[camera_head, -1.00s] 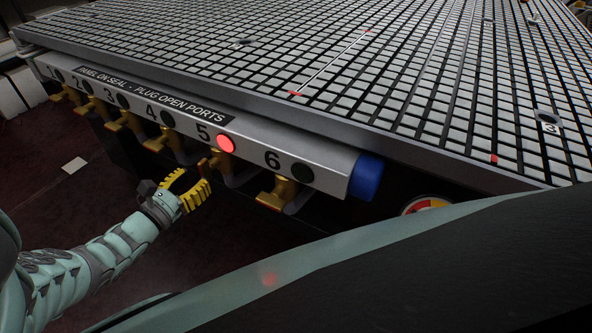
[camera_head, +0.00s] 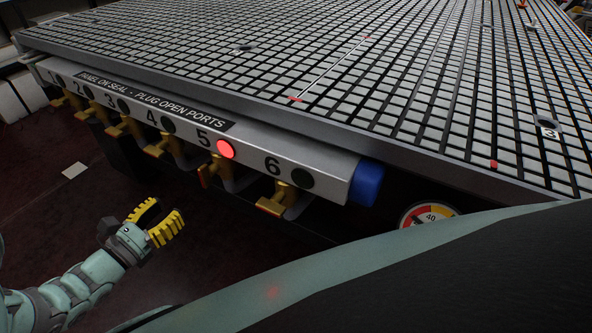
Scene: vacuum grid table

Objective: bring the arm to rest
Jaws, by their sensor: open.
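My gripper (camera_head: 158,219) is at the lower left of the head view, with yellow ribbed fingers. It is open and empty, below and to the left of the valve row and apart from it. My arm reaches in from the lower left corner. The nearest brass valve handles are the one under number 5 (camera_head: 208,172) and the one under number 6 (camera_head: 272,205).
The grid table (camera_head: 330,128) fills the upper part. Its front panel (camera_head: 330,171) carries numbered ports; the lamp at 5 (camera_head: 226,149) glows red. A blue end cap (camera_head: 366,183) and a gauge (camera_head: 428,213) sit to the right.

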